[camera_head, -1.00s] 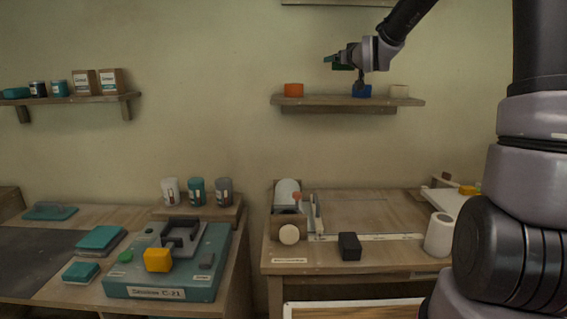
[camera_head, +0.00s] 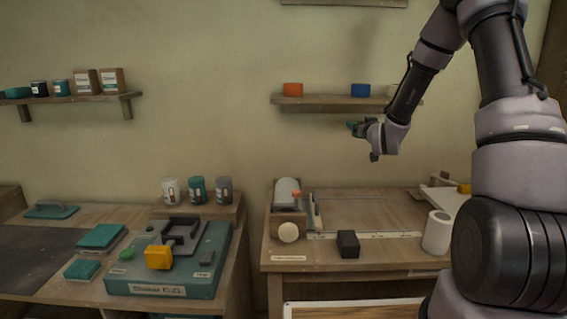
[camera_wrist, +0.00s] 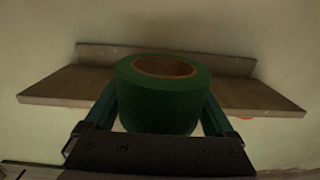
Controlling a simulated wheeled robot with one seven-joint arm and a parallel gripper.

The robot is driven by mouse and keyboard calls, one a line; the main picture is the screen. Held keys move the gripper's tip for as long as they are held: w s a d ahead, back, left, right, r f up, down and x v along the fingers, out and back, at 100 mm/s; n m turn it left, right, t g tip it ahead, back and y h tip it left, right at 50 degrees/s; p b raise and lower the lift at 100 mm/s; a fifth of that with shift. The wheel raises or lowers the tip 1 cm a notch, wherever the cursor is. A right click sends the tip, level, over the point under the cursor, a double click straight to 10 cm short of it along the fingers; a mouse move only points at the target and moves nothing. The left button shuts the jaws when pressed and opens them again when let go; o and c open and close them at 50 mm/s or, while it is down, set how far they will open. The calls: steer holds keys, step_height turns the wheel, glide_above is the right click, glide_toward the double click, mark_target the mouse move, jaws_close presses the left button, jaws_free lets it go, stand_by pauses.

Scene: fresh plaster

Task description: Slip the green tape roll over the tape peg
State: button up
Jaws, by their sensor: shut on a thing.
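The green tape roll (camera_wrist: 160,105) stands between the two teal fingers of my gripper (camera_wrist: 160,118) in the wrist view, its brown core opening showing at the top. My gripper is shut on the roll's sides. In the head view my gripper (camera_head: 356,127) is in the air below the right wall shelf and above the right bench; the roll cannot be made out there. I cannot tell for certain which thing is the tape peg. A small upright piece with a red-orange top (camera_head: 296,195) stands at the bench's left end, below and left of my gripper.
The right wall shelf (camera_head: 320,103) holds an orange roll (camera_head: 293,90), a blue roll (camera_head: 360,90) and a pale one partly behind my arm. On the right bench are a black block (camera_head: 348,244) and a white cylinder (camera_head: 437,232). A teal machine (camera_head: 165,272) is left.

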steer(key=f, duration=0.1)
steer(key=d+f, duration=0.1)
steer(key=f, duration=0.1)
steer(key=shift+d+f, duration=0.25)
steer(key=shift+r, duration=0.1)
steer(key=s+f, duration=0.4)
steer(key=f, duration=0.3)
steer(key=s+f, duration=0.3)
steer(key=f, duration=0.5)
steer(key=s+r, duration=0.2)
steer(key=s, duration=0.4)
steer(key=shift+r, duration=0.15)
